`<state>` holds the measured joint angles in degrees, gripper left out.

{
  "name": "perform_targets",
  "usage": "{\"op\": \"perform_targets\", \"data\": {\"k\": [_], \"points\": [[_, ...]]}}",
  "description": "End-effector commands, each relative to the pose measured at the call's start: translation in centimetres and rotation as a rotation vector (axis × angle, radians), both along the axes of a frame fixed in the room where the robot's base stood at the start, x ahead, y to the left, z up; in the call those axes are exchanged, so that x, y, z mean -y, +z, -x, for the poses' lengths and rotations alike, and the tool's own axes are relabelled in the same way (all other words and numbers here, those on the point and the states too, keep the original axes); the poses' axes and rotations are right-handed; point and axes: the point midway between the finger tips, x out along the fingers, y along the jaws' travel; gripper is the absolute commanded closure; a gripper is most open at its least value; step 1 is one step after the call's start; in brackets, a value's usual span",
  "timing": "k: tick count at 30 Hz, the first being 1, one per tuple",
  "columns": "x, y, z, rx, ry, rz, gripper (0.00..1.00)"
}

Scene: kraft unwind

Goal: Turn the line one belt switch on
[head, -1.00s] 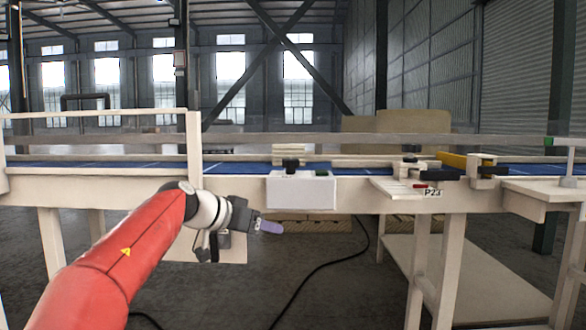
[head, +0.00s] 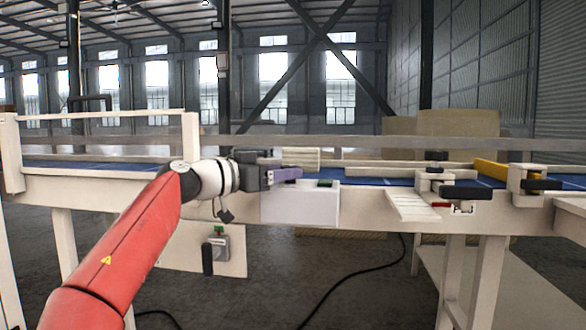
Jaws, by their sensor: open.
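A grey switch box (head: 222,246) is on a pale panel (head: 178,258) below the bench's front edge. A black handle (head: 208,260) points down at its left, and a small green and red mark is above it. Which way counts as on cannot be told. A white box (head: 300,208) on the bench front has a dark green button (head: 325,183) on top. My gripper (head: 287,174), with purple fingers, is open at the white box's upper left. It is above and right of the switch box and hides part of the white box's top. Contact cannot be told.
The bench (head: 375,206) carries a blue belt (head: 350,181) behind its front edge. Clamps with black knobs (head: 437,155) and a yellow bar (head: 491,169) stand at the right. A black cable (head: 350,275) lies on the floor. The space before the panel is open.

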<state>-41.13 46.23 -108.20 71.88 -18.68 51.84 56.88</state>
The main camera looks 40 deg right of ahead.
Motion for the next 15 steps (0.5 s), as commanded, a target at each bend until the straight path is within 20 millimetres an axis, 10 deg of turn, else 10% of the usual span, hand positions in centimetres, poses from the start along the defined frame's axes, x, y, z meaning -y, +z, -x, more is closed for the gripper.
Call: {"op": "perform_targets", "data": {"k": [15], "points": [[2.9,0.0,0.2,0.0,0.001,-0.001,0.41]]}}
